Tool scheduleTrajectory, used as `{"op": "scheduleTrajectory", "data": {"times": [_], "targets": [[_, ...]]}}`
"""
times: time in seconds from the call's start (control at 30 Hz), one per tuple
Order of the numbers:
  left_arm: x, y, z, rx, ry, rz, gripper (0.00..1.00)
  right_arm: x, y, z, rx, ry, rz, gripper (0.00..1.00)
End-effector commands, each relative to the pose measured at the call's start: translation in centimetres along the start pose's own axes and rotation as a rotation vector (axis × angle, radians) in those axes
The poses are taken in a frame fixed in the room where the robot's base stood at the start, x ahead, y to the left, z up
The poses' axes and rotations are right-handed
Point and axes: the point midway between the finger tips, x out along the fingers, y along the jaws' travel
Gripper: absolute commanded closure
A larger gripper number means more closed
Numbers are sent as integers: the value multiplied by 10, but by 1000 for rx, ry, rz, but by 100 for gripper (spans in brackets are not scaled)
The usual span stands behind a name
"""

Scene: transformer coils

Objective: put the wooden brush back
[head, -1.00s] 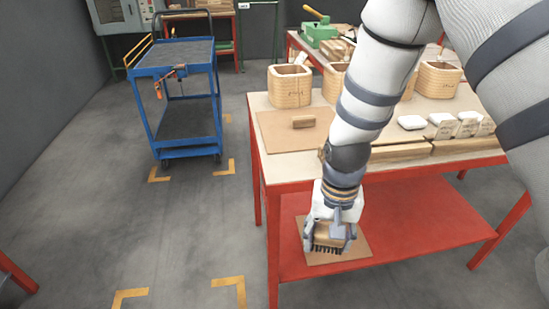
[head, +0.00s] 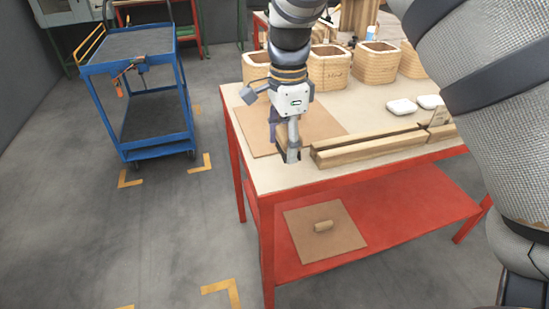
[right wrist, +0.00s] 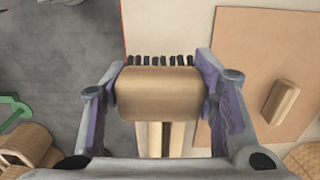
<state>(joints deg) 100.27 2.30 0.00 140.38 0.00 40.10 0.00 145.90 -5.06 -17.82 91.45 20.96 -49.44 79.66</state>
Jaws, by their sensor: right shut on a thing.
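My right gripper (head: 284,143) is above the front left part of the worktable (head: 238,100), close to the left end of the wooden rails. It is shut on the wooden brush (right wrist: 158,92). In the right wrist view the brush's tan wooden block sits between the two fingers (right wrist: 160,95), with dark bristles along its far side. In the head view the brush is largely hidden by the gripper. Whether it touches the tabletop I cannot tell. My left gripper is not in view.
Wooden rails (head: 370,148) lie along the table's front. A brown board (head: 318,122) lies behind the gripper; the wrist view shows a small wooden block (right wrist: 281,101) on it. Wooden coils (head: 329,70) stand farther back.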

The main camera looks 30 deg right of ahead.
Motion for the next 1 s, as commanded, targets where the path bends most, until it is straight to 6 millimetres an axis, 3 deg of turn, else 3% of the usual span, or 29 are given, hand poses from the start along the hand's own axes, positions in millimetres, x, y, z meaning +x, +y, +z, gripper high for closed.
{"op": "scheduleTrajectory", "data": {"times": [0.03, 0.17, 0.4, 0.7, 0.73, 0.8, 1.0], "targets": [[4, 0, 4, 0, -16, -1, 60, 13, -3, 4, -1, 3, 11, 77], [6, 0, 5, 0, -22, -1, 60, 21, -9, 11, -2, 2, 6, 77], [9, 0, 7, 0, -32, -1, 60, 56, -12, 15, 0, 0, 2, 77], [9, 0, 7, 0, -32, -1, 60, 58, -12, 15, -1, 0, 0, 77], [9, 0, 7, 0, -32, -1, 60, 59, -12, 15, -1, 0, 0, 44], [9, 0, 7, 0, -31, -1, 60, 58, -12, 15, -2, 0, 0, 28], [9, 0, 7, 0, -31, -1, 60, 58, -13, 15, -2, 0, 0, 26]]}}
